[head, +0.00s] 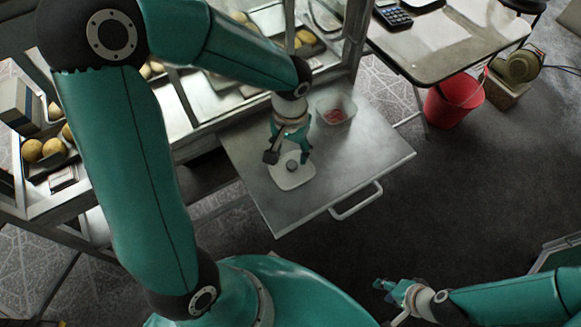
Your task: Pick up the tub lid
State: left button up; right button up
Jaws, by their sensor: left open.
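The tub lid (283,178) is a pale, rounded square with a dark round knob (292,165) in its middle. It lies flat on the metal shelf (350,170). My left gripper (288,158) is open just above the lid, with its fingers on either side of the knob as seen from above. I cannot tell whether the fingers touch the lid. An open clear tub (337,112) with something red inside stands on the shelf behind the gripper. My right gripper (382,290) is low at the bottom right, far from the lid; its finger gap is unclear.
The shelf has a bar handle (357,203) on its front edge. The metal oven frame (200,122) with potatoes (42,149) stands behind and left. A red bucket (453,102) and a table (450,40) with a calculator (393,16) are at upper right. The shelf's right part is bare.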

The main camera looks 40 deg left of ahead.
aim_at(292, 163)
pick_arm(q)
jog(key=f, duration=0.3)
jog(key=f+b, duration=0.1)
jog(key=f, duration=0.1)
jog(key=shift+d, duration=0.25)
jog(key=shift+c, duration=0.2)
jog(key=c, duration=1)
